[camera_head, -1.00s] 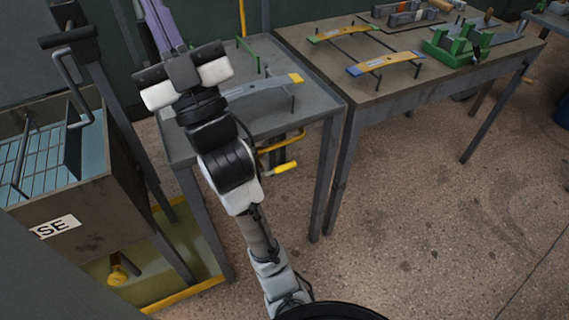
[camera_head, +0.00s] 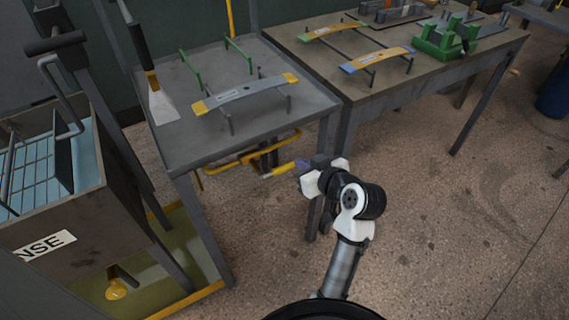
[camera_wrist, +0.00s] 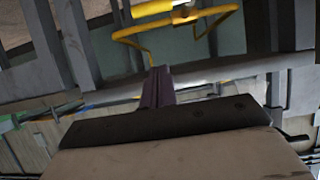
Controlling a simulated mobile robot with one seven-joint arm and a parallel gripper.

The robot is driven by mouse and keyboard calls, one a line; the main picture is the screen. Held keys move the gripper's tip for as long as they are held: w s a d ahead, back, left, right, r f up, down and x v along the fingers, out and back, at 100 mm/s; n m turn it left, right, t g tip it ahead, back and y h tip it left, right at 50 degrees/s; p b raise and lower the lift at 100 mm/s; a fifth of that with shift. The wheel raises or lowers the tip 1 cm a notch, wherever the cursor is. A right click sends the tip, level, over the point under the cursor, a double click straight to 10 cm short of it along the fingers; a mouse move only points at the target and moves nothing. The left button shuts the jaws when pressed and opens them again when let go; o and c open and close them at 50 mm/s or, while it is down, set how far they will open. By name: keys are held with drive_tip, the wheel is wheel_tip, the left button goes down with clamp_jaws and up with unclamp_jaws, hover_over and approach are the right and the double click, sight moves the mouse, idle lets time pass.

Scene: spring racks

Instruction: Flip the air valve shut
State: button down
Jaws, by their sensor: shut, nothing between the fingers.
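A bent yellow bar (camera_head: 235,163) runs under the front edge of the small grey table. A lever with a yellow grip (camera_head: 279,171) sticks out at its right end; it looks like the air valve's handle, but I cannot be sure. In the wrist view the purple fingers (camera_wrist: 158,87) are together and empty, below the yellow bar (camera_wrist: 185,24). The valve body is mostly hidden in shadow.
The small table (camera_head: 215,150) holds a bowed spring bar (camera_head: 245,92) on posts and a scraper (camera_head: 160,100). A workbench (camera_head: 400,85) with more racks stands right.

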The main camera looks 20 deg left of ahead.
idle(0.3)
drive_tip(key=p, duration=0.2)
hover_over(286, 165)
drive_tip(key=s, duration=0.1)
wheel_tip(286, 165, down, 4)
drive_tip(key=shift+a+f, duration=0.1)
drive_tip(key=shift+f, duration=0.05)
drive_tip(key=shift+s+d+f+p, duration=0.1)
drive_tip(key=shift+d+f, duration=0.05)
drive_tip(key=shift+f, duration=0.5)
drive_tip(key=shift+s+d+f+p, duration=0.15)
drive_tip(key=shift+d+f, duration=0.05)
drive_tip(key=shift+f, duration=0.5)
drive_tip(key=shift+s+d+f+p, duration=0.1)
drive_tip(key=shift+d+f, duration=0.05)
drive_tip(key=shift+f, duration=0.5)
